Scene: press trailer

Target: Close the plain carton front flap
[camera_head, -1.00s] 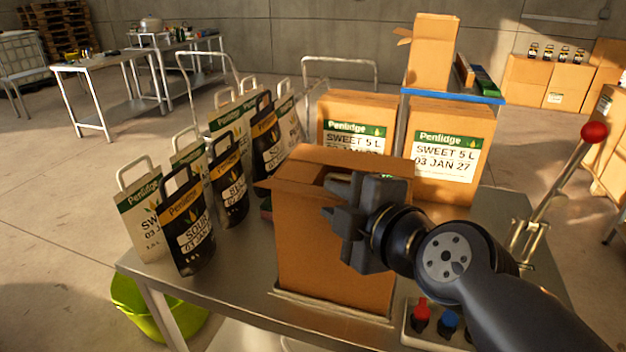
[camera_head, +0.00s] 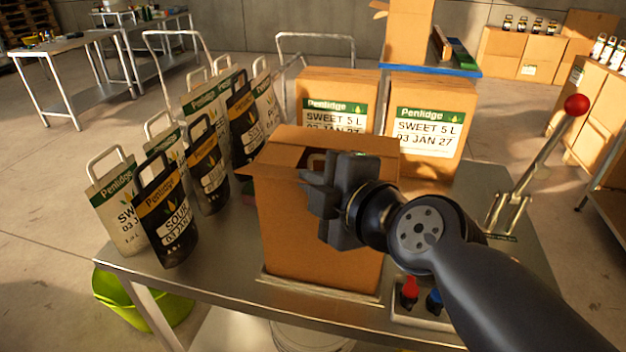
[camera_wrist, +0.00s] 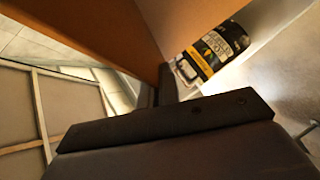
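The plain carton (camera_head: 300,250) stands upright on the metal table. A flap (camera_head: 262,160) sticks out at its left side, and a board (camera_head: 325,138) runs along the back of its top. Part of the top is open and dark. My gripper (camera_head: 318,188) is at the upper front of the carton, covering its right part; I cannot tell whether it touches. The front flap cannot be made out behind it. In the wrist view my gripper (camera_wrist: 160,88) is beside brown cardboard (camera_wrist: 105,35), with a black and yellow labelled pouch (camera_wrist: 215,52) beyond. Its finger gap is unclear.
Several handled pouches (camera_head: 175,205) stand left of the carton. Two labelled cartons (camera_head: 340,88) (camera_head: 430,92) stand behind it. A red-knobbed lever (camera_head: 540,150) rises at the right, and a button box (camera_head: 420,305) sits at the front right. A green tub (camera_head: 145,300) is below left.

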